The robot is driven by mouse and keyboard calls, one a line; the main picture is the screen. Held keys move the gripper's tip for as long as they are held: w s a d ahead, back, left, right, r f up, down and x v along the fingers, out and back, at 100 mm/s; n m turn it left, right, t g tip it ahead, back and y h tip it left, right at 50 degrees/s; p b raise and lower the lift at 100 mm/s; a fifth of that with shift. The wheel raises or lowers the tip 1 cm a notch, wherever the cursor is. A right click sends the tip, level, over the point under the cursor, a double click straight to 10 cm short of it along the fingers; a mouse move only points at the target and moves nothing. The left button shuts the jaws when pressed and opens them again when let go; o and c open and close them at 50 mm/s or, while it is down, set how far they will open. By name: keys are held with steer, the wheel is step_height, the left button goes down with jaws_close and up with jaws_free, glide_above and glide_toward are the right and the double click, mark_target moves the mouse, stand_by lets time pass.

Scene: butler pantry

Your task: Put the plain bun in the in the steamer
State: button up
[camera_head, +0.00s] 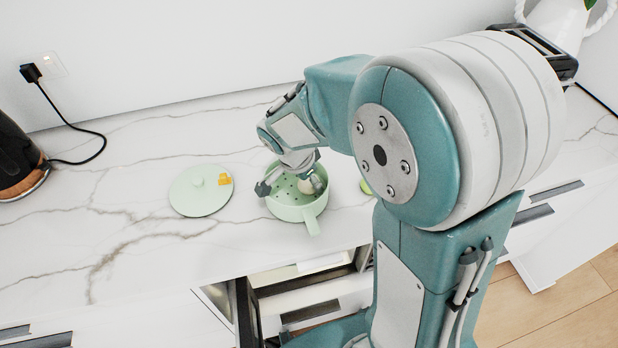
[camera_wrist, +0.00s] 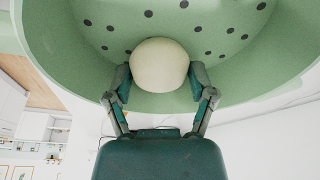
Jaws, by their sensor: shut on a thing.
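The plain bun (camera_wrist: 160,66) is round and cream-coloured, and it sits between my two fingers in the wrist view. My gripper (camera_wrist: 160,80) is shut on it. The steamer (camera_head: 312,212) is a pale green round pot with holes in its floor and a handle towards the front. In the head view my gripper (camera_head: 291,187) reaches down into the steamer's opening, and the bun is partly hidden there by the fingers. In the wrist view the holed floor of the steamer (camera_wrist: 230,75) lies behind the bun. I cannot tell whether the bun touches the floor.
A pale green lid (camera_head: 188,200) lies on the marble counter left of the steamer, with a small yellow item (camera_head: 225,180) at its right edge. A green object (camera_head: 365,187) is mostly hidden by my arm. A kettle (camera_head: 15,165) stands far left.

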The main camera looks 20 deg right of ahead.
steer(key=o, duration=1)
steer(key=shift+c, duration=0.2)
steer(key=v, duration=1.1)
steer(key=s+d+r+n+t+y, duration=0.1)
steer(key=s+d+r+n+t, duration=0.1)
steer(key=s+n, duration=0.4)
steer(key=s+d+r+n+t+y, duration=0.2)
steer(key=s+d+r+n, duration=0.1)
steer(key=s+n, duration=0.4)
steer(key=shift+s, duration=1.15)
steer(key=shift+r, duration=0.1)
